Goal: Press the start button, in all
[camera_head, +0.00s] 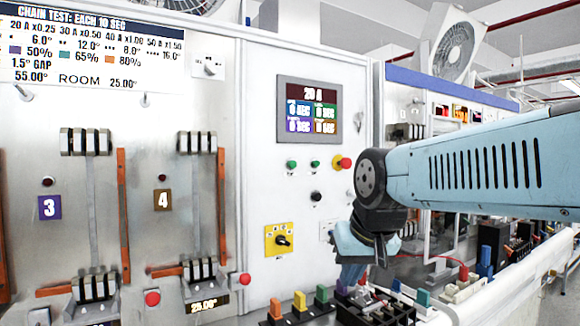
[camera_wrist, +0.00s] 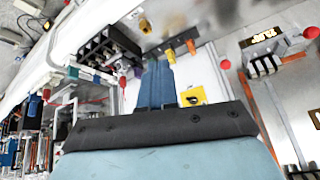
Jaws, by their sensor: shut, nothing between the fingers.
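The white control panel (camera_head: 262,120) stands in the middle of the head view. Two green buttons (camera_head: 291,165) (camera_head: 314,164) sit side by side below its display (camera_head: 309,109), and no readable label shows which is the start button. A red button on a yellow base (camera_head: 343,162) is to their right, and a black button (camera_head: 316,196) is below. My gripper (camera_head: 350,284) points down in front of the panel's lower right, below and right of the green buttons. In the wrist view its blue fingers (camera_wrist: 158,68) are together and empty.
A yellow rotary switch (camera_head: 281,241) is on the lower panel. Breakers marked 3 and 4 (camera_head: 162,199) with red buttons are at left. Another bench is behind my arm at right.

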